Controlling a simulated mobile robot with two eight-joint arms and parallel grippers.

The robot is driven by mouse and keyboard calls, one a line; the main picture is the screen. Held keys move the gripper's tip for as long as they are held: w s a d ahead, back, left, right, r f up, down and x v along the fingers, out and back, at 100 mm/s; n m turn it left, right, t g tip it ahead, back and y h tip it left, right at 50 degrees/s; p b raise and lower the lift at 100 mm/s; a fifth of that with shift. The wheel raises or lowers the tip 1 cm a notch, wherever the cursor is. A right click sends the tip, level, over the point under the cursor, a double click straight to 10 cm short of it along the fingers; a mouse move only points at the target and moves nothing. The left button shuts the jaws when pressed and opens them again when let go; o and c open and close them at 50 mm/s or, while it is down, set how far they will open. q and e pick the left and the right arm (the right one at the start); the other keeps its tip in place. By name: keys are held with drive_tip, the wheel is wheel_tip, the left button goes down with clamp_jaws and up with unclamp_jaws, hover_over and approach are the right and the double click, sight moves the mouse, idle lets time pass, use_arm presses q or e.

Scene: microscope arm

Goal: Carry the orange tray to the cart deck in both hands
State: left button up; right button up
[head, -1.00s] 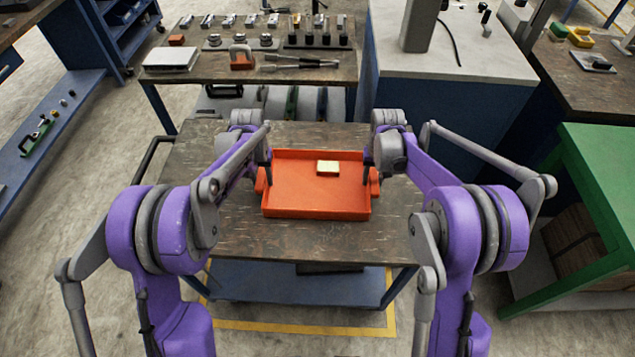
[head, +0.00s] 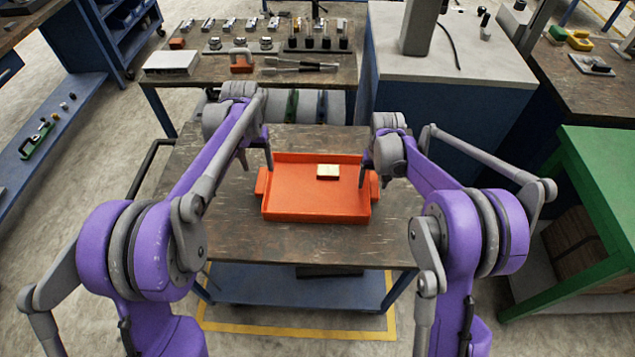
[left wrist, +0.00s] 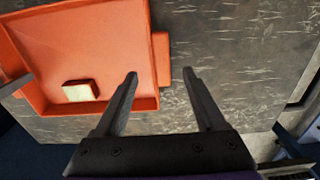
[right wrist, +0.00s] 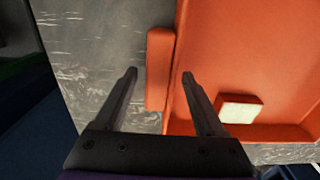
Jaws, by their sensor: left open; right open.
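The orange tray (head: 315,207) lies flat on the dark wooden deck of a cart (head: 300,243), with a small pale block (head: 328,171) inside it. My left gripper (head: 255,162) is open and empty above the tray's left end, apart from the handle. In the left wrist view, its fingers point to either side of that handle (left wrist: 163,62). My right gripper (head: 370,172) is open at the tray's right end. In the right wrist view, its fingers lie on either side of the right handle (right wrist: 158,68); whether they touch it is unclear.
A workbench (head: 215,85) with several tools and parts stands behind the cart. A blue cabinet with a grey top (head: 475,60) is at back right, and a green bench (head: 600,150) is at right. The deck is bare around the tray.

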drive_tip(key=shift+r, duration=0.25)
use_arm(q)
wheel_tip(320, 180, up, 3)
drive_tip(key=shift+r, duration=0.2)
use_arm(e)
wheel_tip(320, 180, up, 12)
drive_tip(key=shift+f, duration=0.25)
drive_tip(key=shift+s, duration=0.15)
